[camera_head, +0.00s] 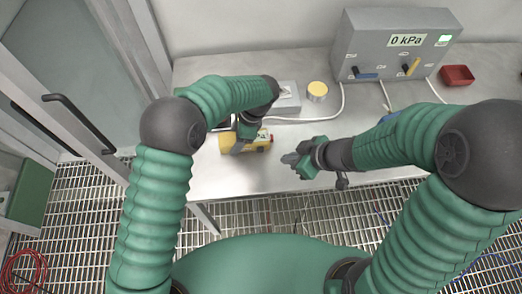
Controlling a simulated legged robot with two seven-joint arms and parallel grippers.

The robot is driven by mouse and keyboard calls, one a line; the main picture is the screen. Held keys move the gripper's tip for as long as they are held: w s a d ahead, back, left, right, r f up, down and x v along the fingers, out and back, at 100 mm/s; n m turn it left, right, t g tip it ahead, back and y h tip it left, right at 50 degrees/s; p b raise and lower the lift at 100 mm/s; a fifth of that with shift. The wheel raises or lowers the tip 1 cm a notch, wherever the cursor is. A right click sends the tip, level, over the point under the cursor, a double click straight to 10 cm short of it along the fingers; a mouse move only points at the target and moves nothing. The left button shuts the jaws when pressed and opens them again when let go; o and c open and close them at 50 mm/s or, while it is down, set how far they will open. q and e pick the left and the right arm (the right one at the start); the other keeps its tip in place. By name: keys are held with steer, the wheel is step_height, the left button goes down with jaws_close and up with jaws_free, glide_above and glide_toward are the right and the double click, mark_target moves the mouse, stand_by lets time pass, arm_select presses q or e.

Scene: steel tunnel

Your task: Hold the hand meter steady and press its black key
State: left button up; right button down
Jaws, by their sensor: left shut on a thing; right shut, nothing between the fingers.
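The yellow hand meter (262,142) is on or just above the steel bench, left of the middle. My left gripper (238,146) is shut on it from above and covers part of it. A small red spot shows at the meter's right end. The black key cannot be clearly made out at this size. My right gripper (288,159) is shut and empty. Its tips point left toward the meter, a short gap to the right of it.
A grey box reading 0 kPa (397,47) stands at the back with cables running from it. A yellow-topped round container (317,91), a pale grey block (287,97) and a red tray (457,76) are also on the bench (225,178). Its front left is clear.

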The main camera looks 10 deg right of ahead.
steer(key=shift+s, duration=0.1)
arm_select(q)
steer(key=o, duration=1.6)
